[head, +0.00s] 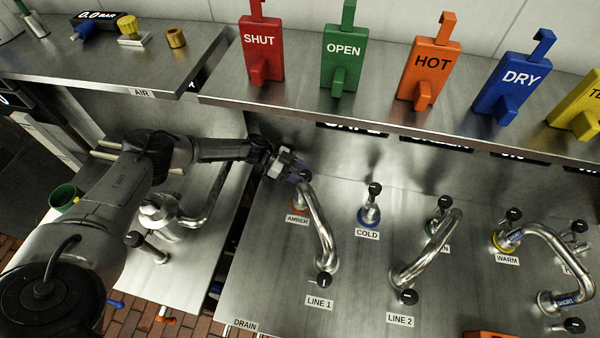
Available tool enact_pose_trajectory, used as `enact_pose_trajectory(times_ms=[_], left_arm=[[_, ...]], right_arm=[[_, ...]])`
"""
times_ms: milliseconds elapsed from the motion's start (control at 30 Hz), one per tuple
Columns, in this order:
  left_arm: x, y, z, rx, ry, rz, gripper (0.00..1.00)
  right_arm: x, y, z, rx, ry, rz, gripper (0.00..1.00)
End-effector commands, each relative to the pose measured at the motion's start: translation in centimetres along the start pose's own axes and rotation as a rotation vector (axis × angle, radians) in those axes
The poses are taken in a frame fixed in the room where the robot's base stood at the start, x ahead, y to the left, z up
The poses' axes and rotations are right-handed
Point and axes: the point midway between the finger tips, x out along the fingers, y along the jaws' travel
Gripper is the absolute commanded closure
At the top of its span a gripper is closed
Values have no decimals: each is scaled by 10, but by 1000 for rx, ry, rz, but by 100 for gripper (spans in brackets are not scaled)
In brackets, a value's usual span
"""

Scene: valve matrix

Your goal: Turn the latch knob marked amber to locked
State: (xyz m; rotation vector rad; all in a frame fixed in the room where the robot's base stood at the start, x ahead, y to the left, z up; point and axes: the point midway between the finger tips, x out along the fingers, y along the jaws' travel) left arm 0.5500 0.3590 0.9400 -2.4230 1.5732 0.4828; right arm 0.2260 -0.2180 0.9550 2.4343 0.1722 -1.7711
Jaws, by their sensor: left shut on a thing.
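The knob marked amber (305,176) has a dark head and a reddish-orange base ring, just above its AMBER label (297,219) on the steel panel. My left gripper (297,173) reaches in from the left and is shut at the knob's dark head. The fingers hide part of the knob, so its turn position cannot be read. My right gripper is out of view.
A bent pipe (321,232) runs close beside the amber knob. The COLD knob (370,205) stands to its right, with more knobs and pipes beyond. A shelf above holds coloured tags, including the red SHUT tag (262,52).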

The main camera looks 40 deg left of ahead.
Motion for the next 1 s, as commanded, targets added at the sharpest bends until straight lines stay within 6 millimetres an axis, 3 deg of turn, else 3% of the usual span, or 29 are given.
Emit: enact_pose_trajectory(times_ms=[67,100,200,567,1000], left_arm=[[0,0,0,-1,-1,-1,82],[0,0,0,-1,-1,-1,55],[0,0,0,0,0,-1,48],[0,2,-1,-14,0,-31,48],[1,10,-1,-156,1,-360,48]], right_arm=[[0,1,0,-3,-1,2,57],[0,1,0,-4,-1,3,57],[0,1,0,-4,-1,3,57],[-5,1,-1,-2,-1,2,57],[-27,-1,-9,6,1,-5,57]])
